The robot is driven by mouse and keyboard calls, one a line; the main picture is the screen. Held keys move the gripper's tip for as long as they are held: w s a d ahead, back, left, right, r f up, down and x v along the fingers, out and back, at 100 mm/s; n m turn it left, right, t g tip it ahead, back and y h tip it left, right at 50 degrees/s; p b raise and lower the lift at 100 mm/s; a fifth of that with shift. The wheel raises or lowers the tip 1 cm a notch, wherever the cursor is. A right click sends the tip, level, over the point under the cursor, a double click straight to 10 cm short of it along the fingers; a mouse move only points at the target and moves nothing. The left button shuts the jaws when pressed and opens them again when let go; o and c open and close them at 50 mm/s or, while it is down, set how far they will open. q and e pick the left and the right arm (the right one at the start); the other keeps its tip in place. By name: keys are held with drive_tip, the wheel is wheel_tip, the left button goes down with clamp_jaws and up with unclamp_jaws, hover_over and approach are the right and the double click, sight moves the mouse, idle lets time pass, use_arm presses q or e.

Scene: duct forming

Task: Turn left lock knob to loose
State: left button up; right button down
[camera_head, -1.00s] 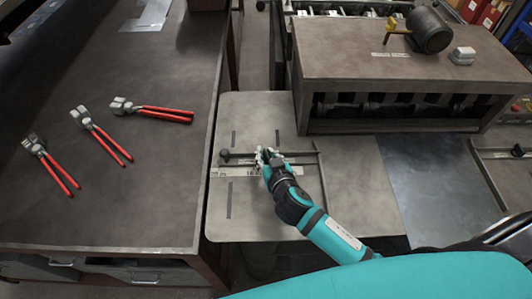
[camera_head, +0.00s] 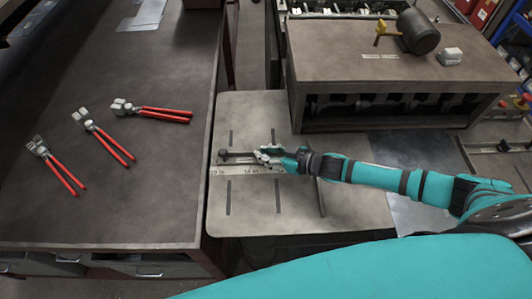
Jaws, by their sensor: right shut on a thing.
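My right gripper (camera_head: 268,157) is shut at the left lock knob, over the grey side table, with its arm reaching in from the right. The fingers cover the part they hold, so the knob's angle there cannot be told. A dark rod with a round ball end (camera_head: 222,153) sticks out to the left of the fingers. A pale ruler strip (camera_head: 238,170) with numbers lies just below the rod. My left gripper is not in view.
The grey side table (camera_head: 262,215) has dark slots. Several red-handled hand tools (camera_head: 165,113) lie on the dark workbench (camera_head: 120,200) to the left. A machine (camera_head: 330,60) bearing a mallet (camera_head: 418,32) stands behind. Sheet metal (camera_head: 405,150) lies to the right.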

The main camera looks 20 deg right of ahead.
drive_tip(key=shift+d+f+n+g, duration=0.2)
drive_tip(key=shift+n+g, duration=0.1)
drive_tip(key=c, duration=1.4)
unclamp_jaws()
drive_tip(key=shift+w, duration=0.15)
wheel_tip(320, 180, up, 10)
drive_tip(key=shift+f, duration=0.1)
